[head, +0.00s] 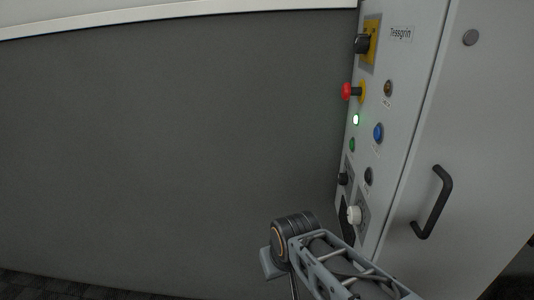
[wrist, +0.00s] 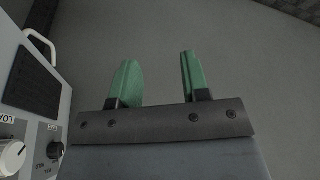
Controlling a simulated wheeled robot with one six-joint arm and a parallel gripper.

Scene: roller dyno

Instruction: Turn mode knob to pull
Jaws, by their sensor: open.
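The control panel (head: 372,130) stands at the right of the head view. Two small black knobs sit low on it, one at its left edge (head: 342,179) and one further right (head: 368,176). A white knob (head: 354,215) is below them. In the wrist view a black knob (wrist: 55,151) and a white knob (wrist: 12,157) show at the lower left. My gripper (wrist: 157,62) is open and empty, its green fingers apart, to the right of the panel and clear of the knobs.
A black door handle (head: 433,203) stands out at right. The grey wall (head: 170,140) at left is bare.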

